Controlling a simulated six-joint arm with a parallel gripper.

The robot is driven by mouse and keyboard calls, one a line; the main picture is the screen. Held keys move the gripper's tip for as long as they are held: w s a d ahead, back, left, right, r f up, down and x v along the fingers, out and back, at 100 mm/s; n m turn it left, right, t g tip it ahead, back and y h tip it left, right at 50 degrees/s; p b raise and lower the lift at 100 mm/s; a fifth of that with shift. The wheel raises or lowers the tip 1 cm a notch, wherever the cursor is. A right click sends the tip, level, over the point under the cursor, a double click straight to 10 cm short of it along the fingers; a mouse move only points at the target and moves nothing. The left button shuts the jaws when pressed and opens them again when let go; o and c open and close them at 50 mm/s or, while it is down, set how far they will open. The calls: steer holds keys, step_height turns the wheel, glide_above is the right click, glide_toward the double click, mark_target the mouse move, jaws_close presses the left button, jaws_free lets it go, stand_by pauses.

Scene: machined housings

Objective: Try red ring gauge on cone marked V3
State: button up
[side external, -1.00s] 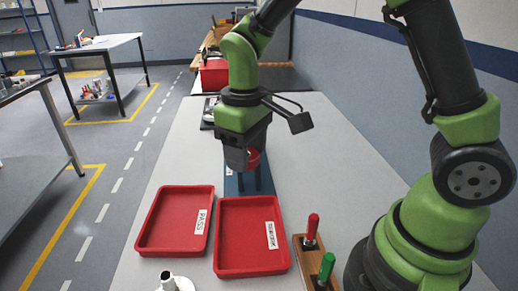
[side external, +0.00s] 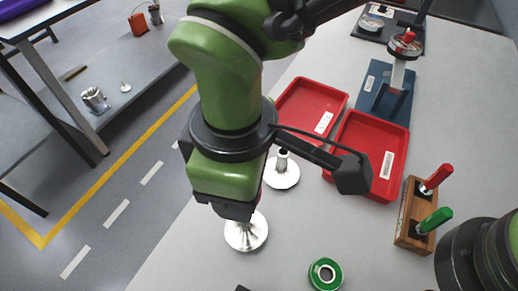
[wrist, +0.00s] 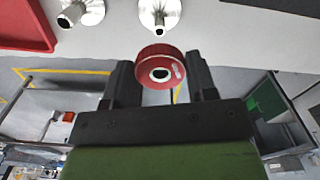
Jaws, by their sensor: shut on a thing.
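My gripper (wrist: 160,84) is shut on the red ring gauge (wrist: 158,68), which sits between its two fingers with its bore facing the wrist camera. In the side view my gripper (side external: 234,209) hangs over the front of the table and hides the ring. Two metal cones on round bases stand there. One cone (side external: 246,233) is just below my gripper and partly covered by it; the other (side external: 282,172) is farther back. In the wrist view two cones (wrist: 160,12) (wrist: 84,10) show beyond the ring, apart from it. I cannot read a V3 mark on either.
Two red trays (side external: 291,96) (side external: 337,172) lie behind the cones. A wooden block (side external: 407,243) holds red- and green-handled plug gauges. A green ring (side external: 325,273) lies at the front. A blue stand (side external: 366,102) is at the back. Grey table around the green ring is clear.

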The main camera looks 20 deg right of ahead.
stand_by(0.3)
steer(key=shift+f, duration=2.4)
steer(key=shift+f, duration=0.85)
steer(key=shift+r, duration=0.15)
stand_by(0.7)
steer(key=shift+r, duration=1.9)
steer(key=shift+r, duration=2.5)
